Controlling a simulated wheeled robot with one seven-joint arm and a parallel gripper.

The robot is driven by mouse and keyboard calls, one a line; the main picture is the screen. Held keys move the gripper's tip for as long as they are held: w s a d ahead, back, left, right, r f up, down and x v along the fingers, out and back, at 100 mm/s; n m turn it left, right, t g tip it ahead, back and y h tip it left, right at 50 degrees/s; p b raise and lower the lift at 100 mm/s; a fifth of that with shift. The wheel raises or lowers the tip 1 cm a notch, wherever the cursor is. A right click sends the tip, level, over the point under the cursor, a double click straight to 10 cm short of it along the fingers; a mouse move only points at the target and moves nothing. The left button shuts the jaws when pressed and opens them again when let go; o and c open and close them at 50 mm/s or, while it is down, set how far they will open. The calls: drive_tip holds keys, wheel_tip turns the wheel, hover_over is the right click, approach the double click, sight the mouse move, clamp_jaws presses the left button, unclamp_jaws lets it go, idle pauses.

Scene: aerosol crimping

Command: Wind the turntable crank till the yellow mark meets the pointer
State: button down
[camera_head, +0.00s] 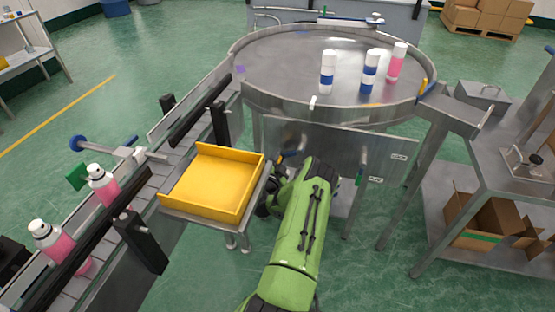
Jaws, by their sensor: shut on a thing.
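The round steel turntable (285,75) stands at the top middle. A yellow mark (373,105) shows at the front right edge of its disc. A white pointer (312,102) stands on the front rim, left of the yellow mark and clearly apart from it. My gripper (279,177) is below the front rim, beside the yellow tray, and is shut on the crank. A small blue piece (288,155) shows beside it, probably part of the crank. My green arm hides most of the crank and of the fingers.
White-capped cans (328,75) stand on the turntable. The yellow tray (198,203) is close on the left, with a conveyor (150,178) carrying pink cans beyond. A bench (515,170) stands farther right.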

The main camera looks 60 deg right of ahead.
sight(281, 141)
drive_tip(key=r+m, duration=0.1)
drive_tip(key=r+m+p, duration=0.1)
drive_tip(key=shift+w+d+r+p, duration=0.1)
drive_tip(key=shift+w+r+p, duration=0.2)
drive_tip(key=shift+w+r, duration=0.1)
drive_tip(key=shift+r+m+p, duration=0.4)
drive_tip(key=shift+r+m, duration=0.05)
drive_tip(key=shift+m, duration=0.4)
drive_tip(key=shift+r+m+p, duration=0.35)
drive_tip(key=shift+r+m, duration=0.1)
drive_tip(key=shift+m, duration=0.4)
drive_tip(key=c, duration=1)
unclamp_jaws()
drive_tip(key=shift+f, duration=0.2)
drive_tip(key=shift+c, duration=0.2)
